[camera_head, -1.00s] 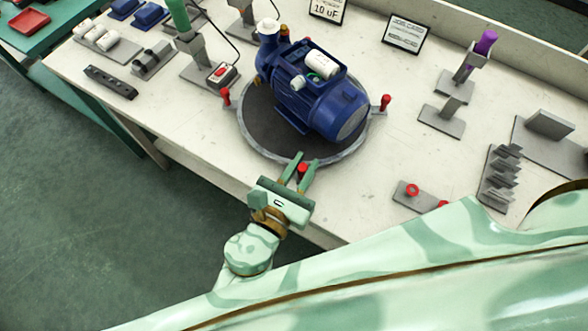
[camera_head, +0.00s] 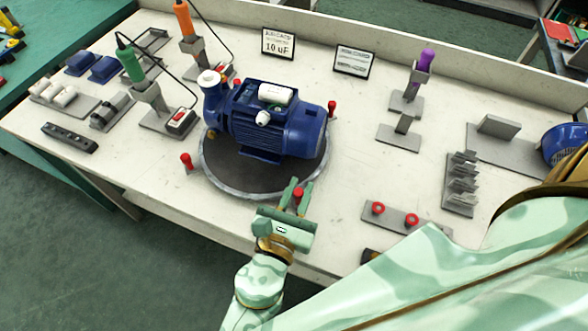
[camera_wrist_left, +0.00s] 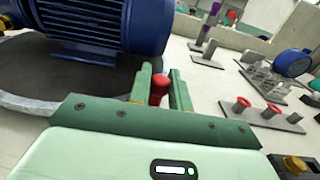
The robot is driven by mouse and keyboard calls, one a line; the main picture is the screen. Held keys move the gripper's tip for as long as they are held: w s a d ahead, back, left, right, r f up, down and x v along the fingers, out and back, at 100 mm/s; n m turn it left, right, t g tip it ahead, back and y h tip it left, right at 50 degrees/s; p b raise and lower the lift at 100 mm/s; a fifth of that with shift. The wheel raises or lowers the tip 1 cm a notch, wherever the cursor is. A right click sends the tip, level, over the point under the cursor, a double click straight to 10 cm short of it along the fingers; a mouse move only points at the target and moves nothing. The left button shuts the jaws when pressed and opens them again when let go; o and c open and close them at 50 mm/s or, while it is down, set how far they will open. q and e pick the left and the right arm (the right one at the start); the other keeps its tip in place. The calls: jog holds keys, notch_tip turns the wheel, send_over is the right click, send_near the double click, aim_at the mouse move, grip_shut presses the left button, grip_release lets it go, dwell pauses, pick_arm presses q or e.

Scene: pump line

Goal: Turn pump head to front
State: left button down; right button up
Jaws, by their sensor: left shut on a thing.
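The blue pump (camera_head: 268,122) stands on a round dark turntable (camera_head: 225,170) with a grey rim. Its head, with a white port (camera_head: 209,79), points to the left in the head view, and its motor end is at the right. Red knobs stand at the turntable's edge: one at the left (camera_head: 186,161), one at the back right (camera_head: 331,108) and one at the front (camera_head: 298,195). My left gripper (camera_head: 294,192) is shut on the front red knob, which shows between the fingers in the left wrist view (camera_wrist_left: 158,88). My right gripper is out of view.
Left of the turntable are a green-handled tool (camera_head: 131,63) in a stand and a black bar (camera_head: 69,138). To the right stand a purple-handled tool (camera_head: 425,62), a plate with red rings (camera_head: 405,219) and a stepped grey rack (camera_head: 461,180). Two signs stand behind.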

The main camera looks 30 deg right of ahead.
pick_arm(q)
jog(key=shift+d, duration=0.15)
dwell(0.3)
jog(key=c, duration=1.4)
grip_release()
jog(key=shift+o, duration=0.2)
